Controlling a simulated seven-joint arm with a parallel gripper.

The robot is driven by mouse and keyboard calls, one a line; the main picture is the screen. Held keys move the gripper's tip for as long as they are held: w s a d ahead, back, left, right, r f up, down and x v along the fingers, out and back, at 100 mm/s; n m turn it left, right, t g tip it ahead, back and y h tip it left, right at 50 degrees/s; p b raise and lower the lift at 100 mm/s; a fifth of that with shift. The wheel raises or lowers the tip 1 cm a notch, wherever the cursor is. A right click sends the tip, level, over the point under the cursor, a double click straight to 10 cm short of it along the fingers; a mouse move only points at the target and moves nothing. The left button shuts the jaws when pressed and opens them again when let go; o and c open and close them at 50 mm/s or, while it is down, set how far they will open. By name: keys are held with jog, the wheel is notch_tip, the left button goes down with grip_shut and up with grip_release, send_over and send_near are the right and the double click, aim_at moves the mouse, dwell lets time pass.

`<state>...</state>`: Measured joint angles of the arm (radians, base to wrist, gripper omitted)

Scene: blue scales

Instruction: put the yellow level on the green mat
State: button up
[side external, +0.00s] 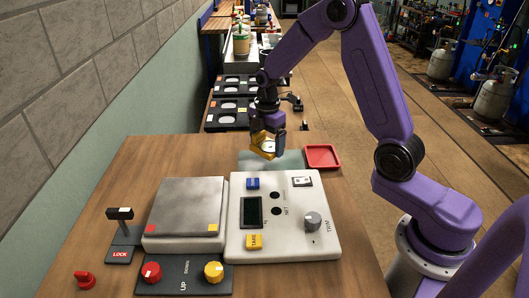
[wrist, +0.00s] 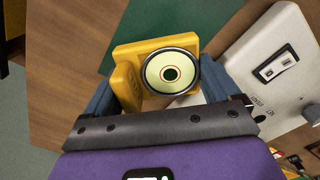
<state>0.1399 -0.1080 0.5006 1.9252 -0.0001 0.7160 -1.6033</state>
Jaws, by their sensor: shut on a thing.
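The yellow level (side external: 263,145) is a small yellow block with a round bullseye vial. In the wrist view the yellow level (wrist: 159,71) sits between the two blue fingers of my gripper (wrist: 160,92), which is shut on it. In the side view my gripper (side external: 268,140) holds it above the far part of the table, over or near the green mat (side external: 288,160). The mat lies flat behind the scale's white panel and is partly hidden by the gripper and level. In the wrist view the green mat (wrist: 178,22) shows beyond the level.
A red tray (side external: 322,156) is right of the mat. The white control panel (side external: 290,235) with buttons and a knob is in front. The scale platform (side external: 182,212) is left of it, with a lock lever (side external: 121,230) and a red knob (side external: 85,280). Bare wood lies left of the mat.

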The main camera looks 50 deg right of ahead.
aim_at(264, 161)
jog(key=shift+w+f, duration=0.55)
jog(key=shift+f, duration=1.6)
jog(key=shift+f, duration=0.15)
jog(key=o, duration=0.8)
